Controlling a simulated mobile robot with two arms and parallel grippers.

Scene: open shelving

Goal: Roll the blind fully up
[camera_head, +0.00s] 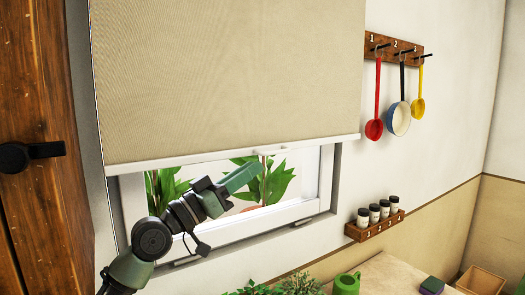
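The beige blind (225,75) hangs down over most of the window in the head view. Its white bottom bar (200,156) crosses above a strip of uncovered glass. A small pale handle (271,151) sits on the bar, right of its middle. My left gripper (256,168) has green fingers and reaches up from the lower left, in front of the window. Its tips appear just below and left of the handle; I cannot tell whether they touch it. The fingers look like one block, so their opening is unclear. My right gripper is not in view.
A wooden door with a dark handle (28,153) stands at the left. Ladles hang from a hook rack (394,50) at the right, above a small jar rack (374,228). A green watering can (346,284) and plants stand below.

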